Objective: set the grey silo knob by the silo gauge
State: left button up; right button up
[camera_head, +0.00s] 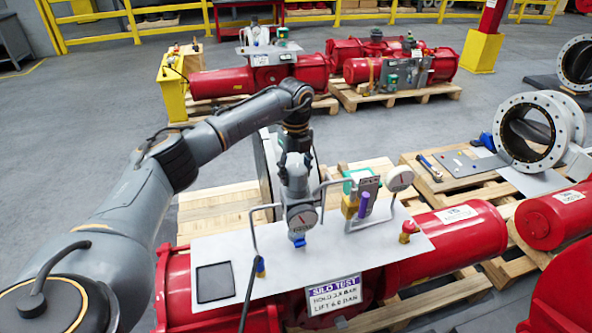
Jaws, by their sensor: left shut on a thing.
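My left gripper (296,164) points down from above and is shut on the grey silo knob (296,182), at the top of a grey regulator. The fingers hide part of the knob. A round gauge (302,219) with a pale face and small label is on the front of this regulator. Its red needle is too small to read surely. A second round gauge (400,178) stands to the right on a bent pipe. A sign (334,295) below reads "SILO TEST", with hold and lift pressures in bar. My right gripper is not in view.
The regulator stands on a light metal plate (352,246) over a red actuator (447,262). A green and grey valve block (362,186), a purple part (364,205) and grey pipes are close on the right. A black square pad (213,282) lies at the plate's left.

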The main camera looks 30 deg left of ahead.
aim_at(295, 168)
pick_arm(q)
jog(key=shift+s+n+p, duration=0.1)
jog(key=shift+n+p, duration=0.2)
jog(key=shift+n, duration=1.6)
jog(key=o, duration=1.2)
notch_tip(295, 168, up, 12)
